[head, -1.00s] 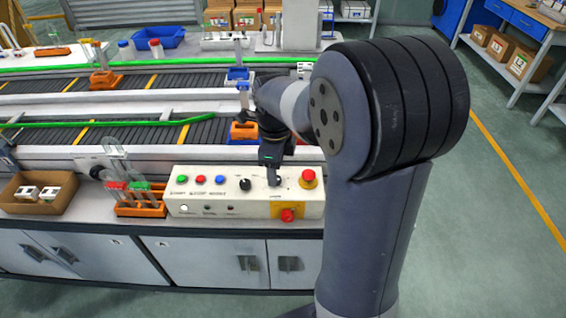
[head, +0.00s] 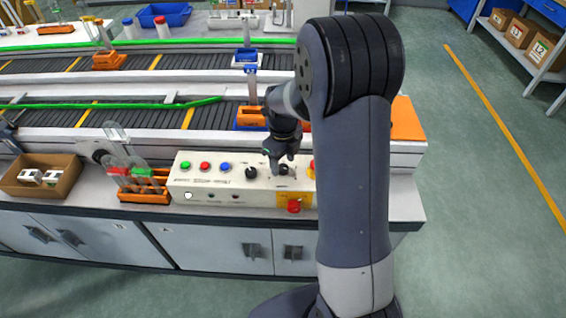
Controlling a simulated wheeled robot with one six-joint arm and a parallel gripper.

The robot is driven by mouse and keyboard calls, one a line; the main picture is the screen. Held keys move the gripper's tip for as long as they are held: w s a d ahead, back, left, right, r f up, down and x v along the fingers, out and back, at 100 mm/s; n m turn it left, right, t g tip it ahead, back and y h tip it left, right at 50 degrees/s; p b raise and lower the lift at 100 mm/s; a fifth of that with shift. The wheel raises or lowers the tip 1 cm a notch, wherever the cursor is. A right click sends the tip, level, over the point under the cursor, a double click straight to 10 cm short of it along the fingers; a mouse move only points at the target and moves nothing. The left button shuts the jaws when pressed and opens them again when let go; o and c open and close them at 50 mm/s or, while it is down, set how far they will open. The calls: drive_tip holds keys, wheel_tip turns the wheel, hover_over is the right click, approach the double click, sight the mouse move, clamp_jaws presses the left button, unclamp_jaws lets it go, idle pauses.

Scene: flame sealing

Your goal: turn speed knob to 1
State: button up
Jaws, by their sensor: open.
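The cream control panel (head: 240,186) sits on the front bench in the head view. One black knob (head: 251,173) stands right of the coloured buttons and shows clearly. A second dark knob (head: 284,170) is further right, partly hidden by my gripper (head: 281,162). I cannot read which knob is the speed knob or where its pointer stands. My gripper points down at the second knob with its jaws open. I cannot tell whether the fingers touch the knob or are just above it.
Green (head: 186,165), red (head: 205,166) and blue (head: 225,167) buttons line the panel's left half. A red emergency button (head: 294,206) is on its front. A tube rack (head: 146,192) and cardboard box (head: 40,180) stand left. The conveyor (head: 130,120) runs behind.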

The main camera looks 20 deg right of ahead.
drive_tip(key=shift+f, duration=0.75)
drive_tip(key=shift+c, duration=0.4)
drive_tip(key=c, duration=0.9)
